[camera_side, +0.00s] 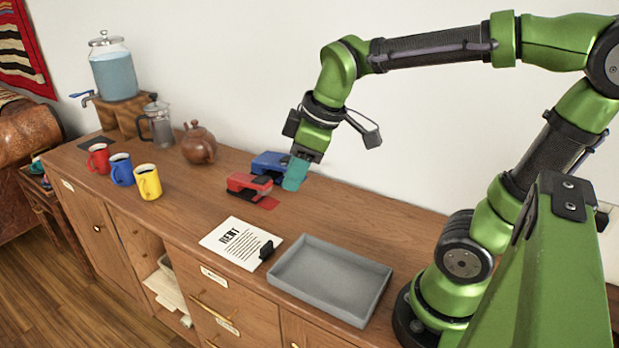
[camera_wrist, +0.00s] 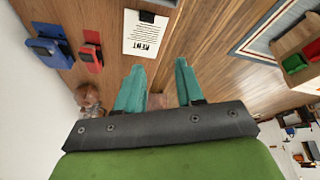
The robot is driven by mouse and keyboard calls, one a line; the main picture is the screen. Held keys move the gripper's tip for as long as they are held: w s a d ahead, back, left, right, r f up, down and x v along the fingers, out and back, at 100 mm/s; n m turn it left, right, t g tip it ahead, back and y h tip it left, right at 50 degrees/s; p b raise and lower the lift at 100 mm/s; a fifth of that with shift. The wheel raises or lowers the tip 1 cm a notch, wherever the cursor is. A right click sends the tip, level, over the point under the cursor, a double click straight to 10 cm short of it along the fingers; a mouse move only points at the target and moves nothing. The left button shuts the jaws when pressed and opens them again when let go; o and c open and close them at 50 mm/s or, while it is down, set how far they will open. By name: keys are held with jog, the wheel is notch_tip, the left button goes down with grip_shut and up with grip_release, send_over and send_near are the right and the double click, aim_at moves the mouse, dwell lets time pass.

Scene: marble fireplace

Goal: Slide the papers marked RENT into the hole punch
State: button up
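The papers marked RENT (camera_side: 232,240) lie flat on the cabinet top with a black clip (camera_side: 267,250) on their right edge. They also show at the top of the wrist view (camera_wrist: 143,38). A red desk device (camera_side: 247,183) and a blue one (camera_side: 268,162) stand behind the papers; I cannot tell for sure which is the hole punch. Both show at upper left in the wrist view, red (camera_wrist: 92,55) and blue (camera_wrist: 45,46). My gripper (camera_side: 294,182) is above the cabinet by these devices. Its teal fingers (camera_wrist: 157,64) are apart with nothing between them.
An empty grey tray (camera_side: 330,280) lies right of the papers. A brown teapot (camera_side: 198,145), a glass press (camera_side: 159,125), a drink dispenser (camera_side: 114,72) and red (camera_side: 98,158), blue (camera_side: 121,170) and yellow (camera_side: 147,182) mugs stand at left. The cabinet top between mugs and papers is clear.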

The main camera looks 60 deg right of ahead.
jog(key=s+m+t, duration=0.1)
jog(key=s+m, duration=0.1)
jog(key=m, duration=0.1)
jog(key=s+m+t, duration=0.1)
jog(key=m, duration=0.2)
jog(key=s+m+t+y, duration=0.1)
jog(key=s+m, duration=0.1)
jog(key=m, duration=0.1)
jog(key=shift+s+a, duration=0.35)
jog(key=shift+a, duration=0.05)
jog(key=shift+o, duration=0.5)
